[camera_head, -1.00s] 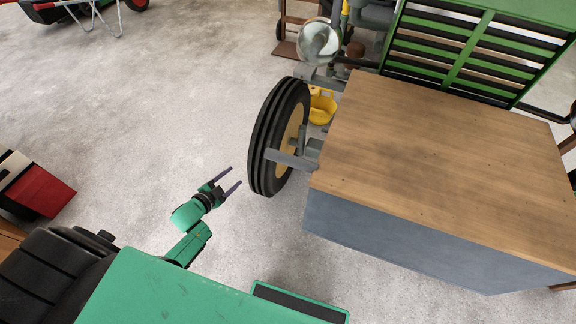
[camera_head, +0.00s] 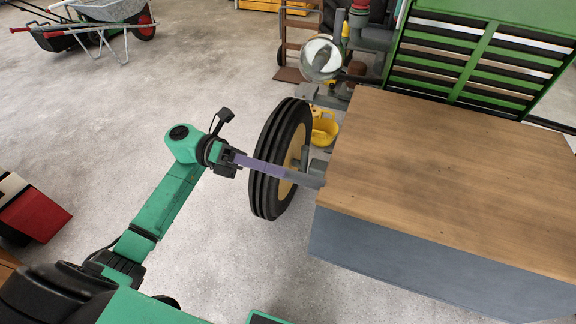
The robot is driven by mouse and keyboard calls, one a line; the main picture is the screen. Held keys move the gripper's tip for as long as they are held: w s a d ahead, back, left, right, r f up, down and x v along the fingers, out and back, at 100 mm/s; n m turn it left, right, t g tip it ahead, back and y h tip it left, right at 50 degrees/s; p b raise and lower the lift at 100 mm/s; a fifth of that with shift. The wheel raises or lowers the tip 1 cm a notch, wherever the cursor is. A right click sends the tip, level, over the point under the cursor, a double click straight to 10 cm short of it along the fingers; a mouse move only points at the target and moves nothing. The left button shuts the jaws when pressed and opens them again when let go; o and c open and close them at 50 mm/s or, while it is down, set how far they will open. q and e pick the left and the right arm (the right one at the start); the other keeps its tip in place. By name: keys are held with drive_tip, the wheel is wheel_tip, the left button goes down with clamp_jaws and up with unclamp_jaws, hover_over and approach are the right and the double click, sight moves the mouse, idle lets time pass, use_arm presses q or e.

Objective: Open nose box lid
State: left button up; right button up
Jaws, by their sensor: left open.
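The nose box stands at the right, in front of the tractor's green grille. Its brown wooden lid (camera_head: 450,165) lies flat on the grey-blue box body (camera_head: 420,262) and looks closed. My left gripper (camera_head: 283,170) reaches in from the left, in front of the black front tyre (camera_head: 268,190). Its purple fingers point right towards the near left corner of the box. They overlap a grey metal bar in the picture, and I cannot tell whether they touch it. The gripper is open, with nothing seen between its fingers. My right gripper is not in view.
The tractor's green grille (camera_head: 484,62) rises behind the box. A round headlamp (camera_head: 320,58) and a yellow bucket (camera_head: 325,127) are by the tyre. A red crate (camera_head: 36,215) lies at the left, and a wheelbarrow (camera_head: 108,12) stands far back. The floor between is clear.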

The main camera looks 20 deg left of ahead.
use_arm(q)
drive_tip(key=shift+d, duration=1.35)
clamp_jaws()
idle(0.3)
